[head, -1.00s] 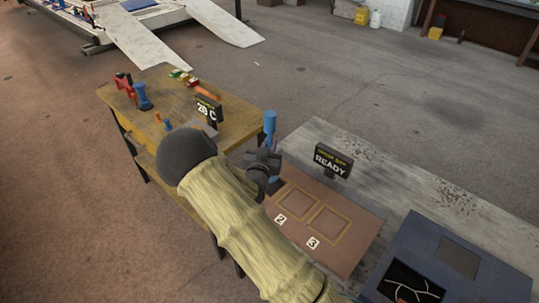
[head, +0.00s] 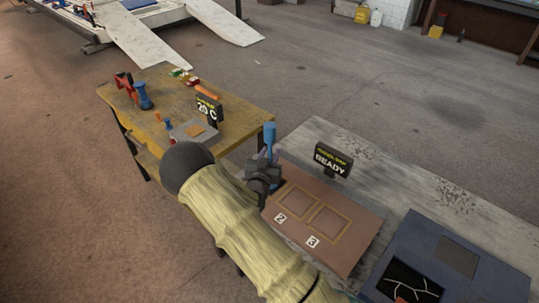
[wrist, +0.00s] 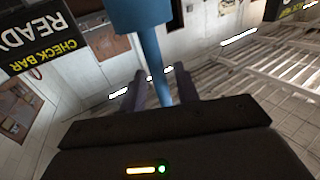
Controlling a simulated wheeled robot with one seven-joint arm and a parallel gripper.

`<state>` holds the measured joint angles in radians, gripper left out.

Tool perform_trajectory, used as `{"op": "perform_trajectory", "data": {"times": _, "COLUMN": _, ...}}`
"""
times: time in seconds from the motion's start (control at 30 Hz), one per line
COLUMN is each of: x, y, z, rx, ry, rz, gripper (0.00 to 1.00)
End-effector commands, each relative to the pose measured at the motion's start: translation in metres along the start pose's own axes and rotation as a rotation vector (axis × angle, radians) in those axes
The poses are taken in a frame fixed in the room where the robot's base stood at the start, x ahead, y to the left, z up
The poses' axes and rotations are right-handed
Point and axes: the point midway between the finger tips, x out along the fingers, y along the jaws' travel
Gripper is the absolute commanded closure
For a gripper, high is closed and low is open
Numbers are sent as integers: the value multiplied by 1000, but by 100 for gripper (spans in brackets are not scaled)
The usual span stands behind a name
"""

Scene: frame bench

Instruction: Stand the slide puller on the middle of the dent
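A blue tool with a thick cylindrical top and a thinner shaft, which I take as the slide puller (head: 269,137), stands upright at the left end of the brown board (head: 357,232). In the wrist view its thick blue top (wrist: 140,15) and shaft show close up. My gripper (head: 272,160) is at the shaft, below the thick top. In the wrist view the two fingers of my gripper (wrist: 160,88) are apart, one on each side of the shaft, with narrow gaps showing. The tool's foot is hidden by my arm. I cannot make out a dent.
The brown board has framed squares with labels 2 and 3. A READY sign (head: 333,158) stands behind it. A dark blue box (head: 470,235) lies to the right. The yellow bench (head: 165,87) holds another blue tool (head: 144,97), a red tool (head: 124,82) and a 20 C sign (head: 208,108).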

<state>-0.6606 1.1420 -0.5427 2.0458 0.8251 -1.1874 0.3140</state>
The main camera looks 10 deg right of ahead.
Motion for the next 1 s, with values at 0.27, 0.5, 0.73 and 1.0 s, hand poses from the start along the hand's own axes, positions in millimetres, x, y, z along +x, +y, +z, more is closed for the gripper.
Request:
{"op": "perform_trajectory", "data": {"times": 0.27, "x": 0, "y": 0, "z": 0, "rx": 0, "ry": 0, "rz": 0, "gripper": 64}}
{"op": "perform_trajectory", "data": {"times": 0.5, "x": -12, "y": -1, "z": 0, "rx": 0, "ry": -1, "rz": -1, "gripper": 64}}
{"op": "perform_trajectory", "data": {"times": 0.73, "x": -53, "y": -1, "z": 1, "rx": 0, "ry": -2, "rz": -3, "gripper": 64}}
{"op": "perform_trajectory", "data": {"times": 1.0, "x": -104, "y": -1, "z": 0, "rx": 0, "ry": -1, "rz": -2, "gripper": 64}}
